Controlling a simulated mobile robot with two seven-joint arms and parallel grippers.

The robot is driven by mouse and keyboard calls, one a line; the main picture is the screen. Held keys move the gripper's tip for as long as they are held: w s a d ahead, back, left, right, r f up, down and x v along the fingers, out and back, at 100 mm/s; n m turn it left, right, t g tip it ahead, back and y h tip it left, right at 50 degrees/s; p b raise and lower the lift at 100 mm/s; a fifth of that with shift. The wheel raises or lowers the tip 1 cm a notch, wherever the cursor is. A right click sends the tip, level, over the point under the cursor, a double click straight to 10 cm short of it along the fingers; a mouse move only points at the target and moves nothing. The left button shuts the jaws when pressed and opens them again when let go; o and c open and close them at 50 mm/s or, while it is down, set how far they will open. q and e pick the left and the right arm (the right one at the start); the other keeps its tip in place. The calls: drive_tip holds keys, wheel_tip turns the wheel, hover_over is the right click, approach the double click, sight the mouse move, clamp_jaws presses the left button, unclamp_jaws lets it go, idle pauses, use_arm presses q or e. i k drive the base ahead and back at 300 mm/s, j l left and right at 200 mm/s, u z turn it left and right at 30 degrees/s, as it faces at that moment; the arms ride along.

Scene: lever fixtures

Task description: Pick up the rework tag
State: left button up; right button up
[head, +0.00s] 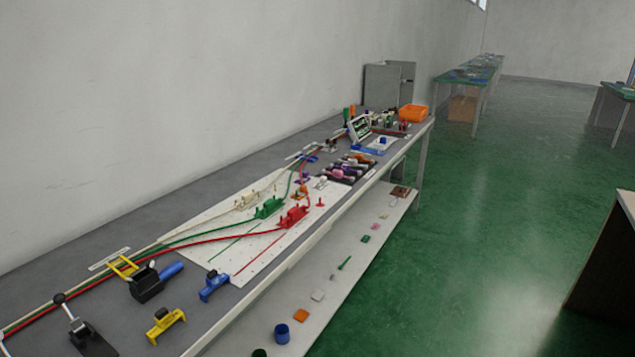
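I cannot tell for sure which thing is the rework tag. Several small flat pieces lie on the white lower shelf (333,290): an orange one (301,315), a pale one (318,295), a green one (366,239) and a pink one (375,226). They are too small to read any label. A red peg-like piece (320,202) stands on the white board (233,254) on the bench top. Neither of my grippers shows in the head view.
The long grey bench (116,311) runs along the wall. It holds yellow (165,323) and blue (213,284) clamps, a black lever fixture (147,282), green (268,207) and red (293,216) fixtures with cables, and an orange bin (413,113). A blue cup (282,334) stands on the shelf.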

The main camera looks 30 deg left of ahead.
sight(300, 193)
drive_tip(key=i+l+u, duration=0.1)
drive_tip(key=i+u, duration=0.35)
drive_tip(key=i+l+u, duration=0.4)
drive_tip(key=i, duration=0.15)
drive_tip(key=i+l+u, duration=0.15)
drive_tip(key=u, duration=0.25)
drive_tip(key=i+l+u, duration=0.2)
drive_tip(key=u, duration=0.2)
drive_tip(key=i+l+u, duration=0.15)
drive_tip(key=u, duration=0.3)
drive_tip(key=i+l+u, duration=0.1)
drive_tip(key=l+u, duration=0.7)
drive_tip(key=i+j, duration=0.05)
